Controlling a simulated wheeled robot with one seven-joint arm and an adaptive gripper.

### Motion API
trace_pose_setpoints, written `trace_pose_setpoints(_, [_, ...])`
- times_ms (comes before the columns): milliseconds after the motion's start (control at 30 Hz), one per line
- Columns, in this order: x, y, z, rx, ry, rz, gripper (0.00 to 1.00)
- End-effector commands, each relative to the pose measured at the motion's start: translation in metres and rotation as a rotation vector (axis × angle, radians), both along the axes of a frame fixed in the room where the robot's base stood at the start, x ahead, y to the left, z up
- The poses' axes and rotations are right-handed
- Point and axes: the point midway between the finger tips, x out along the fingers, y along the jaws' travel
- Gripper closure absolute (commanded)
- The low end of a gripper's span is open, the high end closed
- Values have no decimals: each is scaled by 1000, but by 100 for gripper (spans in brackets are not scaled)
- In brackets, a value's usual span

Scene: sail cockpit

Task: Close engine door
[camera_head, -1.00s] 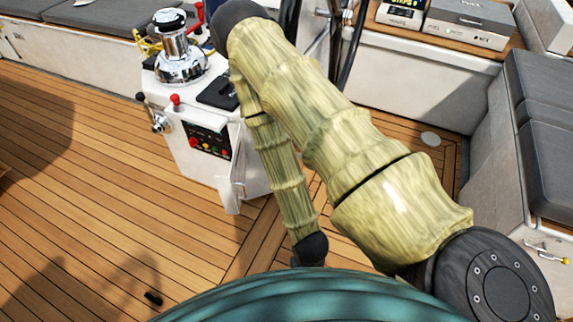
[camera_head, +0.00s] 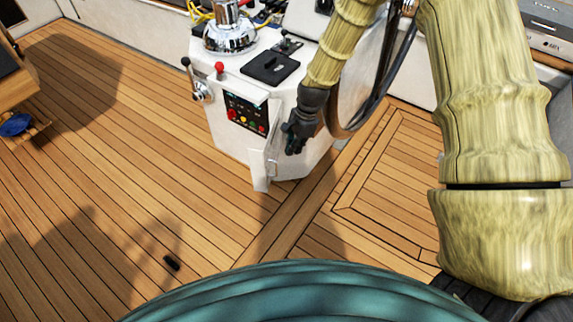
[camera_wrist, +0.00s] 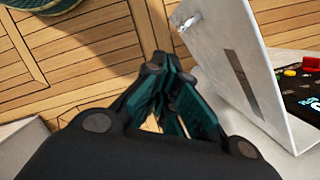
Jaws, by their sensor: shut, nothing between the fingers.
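The engine door (camera_head: 264,160) is a white panel on the pedestal's front, standing open and jutting out beside the dark button panel (camera_head: 245,113). The wrist view shows the door (camera_wrist: 215,50) as a tilted white plate on the right, with a dark slot and a small metal handle (camera_wrist: 188,22). My gripper (camera_head: 294,142) is just right of the door, pointing down. In the wrist view its fingers (camera_wrist: 166,72) are together and empty, beside the door's face on the side away from the buttons. I cannot tell whether they touch it.
A dark wheel rim (camera_head: 375,105) stands right of my gripper. The wooden deck left of the pedestal is mostly open, with a small black object (camera_head: 172,263).

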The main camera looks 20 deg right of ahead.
Motion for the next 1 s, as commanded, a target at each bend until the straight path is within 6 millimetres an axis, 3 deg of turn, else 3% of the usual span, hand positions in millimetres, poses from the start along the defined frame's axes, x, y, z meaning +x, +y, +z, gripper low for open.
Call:
trace_pose_setpoints(100, [11,-1,10,12,12,-47,100])
trace_pose_setpoints(233, [13,1,6,14,17,-56,100])
trace_pose_setpoints(800, [11,18,-64,13,15,-54,100])
trace_pose_setpoints(1000, [11,22,-79,13,15,-53,100])
